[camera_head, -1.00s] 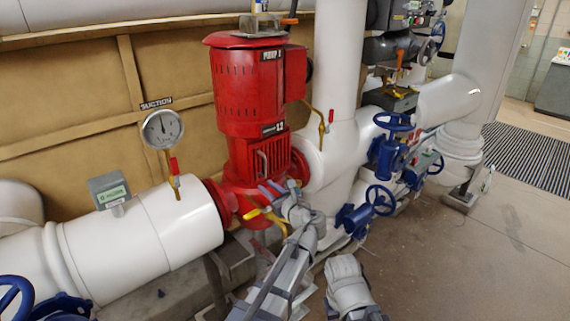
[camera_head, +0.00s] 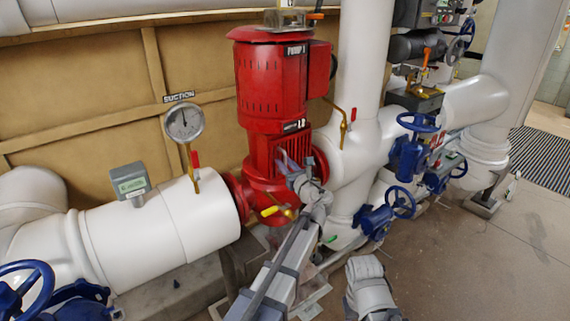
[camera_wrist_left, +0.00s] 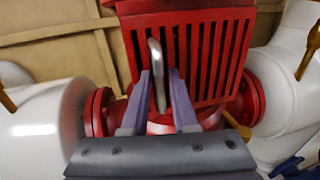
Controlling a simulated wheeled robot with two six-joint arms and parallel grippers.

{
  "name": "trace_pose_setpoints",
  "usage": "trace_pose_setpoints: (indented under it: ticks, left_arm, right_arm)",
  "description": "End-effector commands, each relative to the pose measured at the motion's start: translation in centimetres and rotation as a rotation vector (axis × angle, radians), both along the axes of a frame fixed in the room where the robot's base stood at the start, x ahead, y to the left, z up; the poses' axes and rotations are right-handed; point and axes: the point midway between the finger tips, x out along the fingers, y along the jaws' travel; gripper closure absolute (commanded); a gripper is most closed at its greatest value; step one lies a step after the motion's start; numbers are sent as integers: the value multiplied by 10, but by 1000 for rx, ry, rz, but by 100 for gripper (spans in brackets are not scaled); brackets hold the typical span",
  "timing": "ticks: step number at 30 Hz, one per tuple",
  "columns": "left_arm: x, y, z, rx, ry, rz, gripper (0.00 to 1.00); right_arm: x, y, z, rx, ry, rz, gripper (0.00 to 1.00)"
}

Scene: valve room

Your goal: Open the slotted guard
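The slotted guard is a red panel with vertical slots on the lower part of the red pump. It fills the upper middle of the left wrist view (camera_wrist_left: 215,55), and in the head view my gripper partly hides it. A pale upright handle (camera_wrist_left: 157,75) stands in front of its slots. My left gripper (camera_wrist_left: 160,75) has its two fingers on either side of the handle, with gaps visible between them and it. The left gripper also shows in front of the guard in the head view (camera_head: 288,165). My right arm is at the lower edge; its gripper is not visible.
White pipes (camera_head: 165,230) run to both sides of the pump (camera_head: 270,85). A yellow-handled valve (camera_head: 270,211) is just below my left gripper. Blue handwheels (camera_head: 400,202) stand to the right. A suction gauge (camera_head: 184,122) is on the left. Floor is open at right.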

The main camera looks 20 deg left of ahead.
Motion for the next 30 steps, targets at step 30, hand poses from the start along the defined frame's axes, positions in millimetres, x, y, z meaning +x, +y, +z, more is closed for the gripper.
trace_pose_setpoints:
  ticks: [30]
  left_arm:
    - [2, 2, 0, 0, 0, 0, 100]
  right_arm:
    - [0, 0, 0, 0, 0, 0, 50]
